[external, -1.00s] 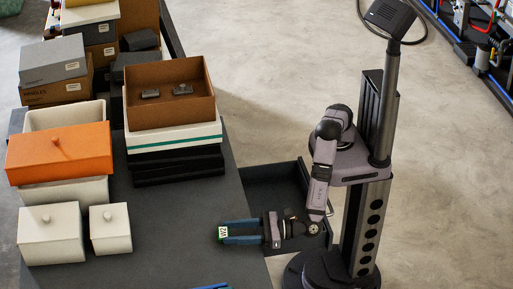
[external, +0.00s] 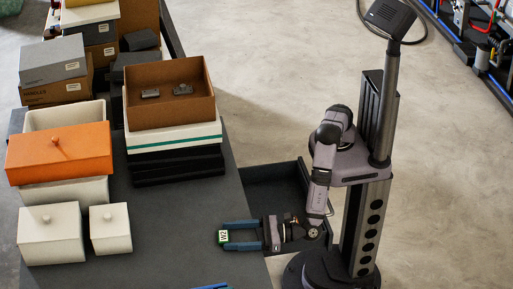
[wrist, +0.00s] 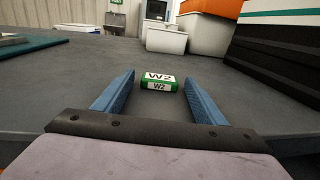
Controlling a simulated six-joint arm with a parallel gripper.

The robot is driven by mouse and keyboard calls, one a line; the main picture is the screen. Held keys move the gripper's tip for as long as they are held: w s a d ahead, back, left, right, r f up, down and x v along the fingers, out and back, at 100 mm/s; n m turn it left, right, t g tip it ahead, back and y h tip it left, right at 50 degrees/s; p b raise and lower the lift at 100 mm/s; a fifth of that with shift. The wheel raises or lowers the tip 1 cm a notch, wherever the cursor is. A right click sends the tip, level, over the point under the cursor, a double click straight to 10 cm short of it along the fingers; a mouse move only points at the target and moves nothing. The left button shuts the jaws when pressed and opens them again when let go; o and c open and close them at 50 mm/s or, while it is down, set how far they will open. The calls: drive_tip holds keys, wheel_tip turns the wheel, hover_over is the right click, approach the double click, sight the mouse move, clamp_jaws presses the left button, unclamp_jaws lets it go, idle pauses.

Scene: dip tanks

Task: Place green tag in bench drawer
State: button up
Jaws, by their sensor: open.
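The green tag (external: 224,237), with a white label reading W2, lies on the dark bench top near the bench's right side. In the wrist view the tag (wrist: 158,83) sits centred just ahead of the gap between the fingertips. My gripper (external: 224,236) is open, its two blue fingers low over the bench and pointing at the tag; in the wrist view the fingers (wrist: 160,84) are spread on either side, with nothing held. The bench drawer (external: 275,190) is dark, pulled out from the bench's right side, and partly hidden by my arm.
Two lidded white boxes (external: 50,234) and an orange-lidded box (external: 60,152) stand to the left. A brown box (external: 170,104) sits on a stack (external: 178,163) behind. A blue object (external: 212,287) shows at the front edge. Bench top around the tag is clear.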

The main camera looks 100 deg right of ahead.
drive_tip(key=shift+r, duration=0.1)
drive_tip(key=shift+s+a, duration=0.1)
drive_tip(key=shift+s, duration=0.25)
drive_tip(key=s, duration=0.2)
drive_tip(key=s+b, duration=0.1)
drive_tip(key=s, duration=0.1)
drive_tip(key=s+a, duration=0.1)
drive_tip(key=s, duration=0.2)
drive_tip(key=shift+r, duration=0.15)
wheel_tip(320, 180, up, 6)
drive_tip(key=shift+w+d+f, duration=0.1)
drive_tip(key=shift+o, duration=0.5)
drive_tip(key=shift+r+b, duration=0.3)
drive_tip(key=shift+r, duration=0.6)
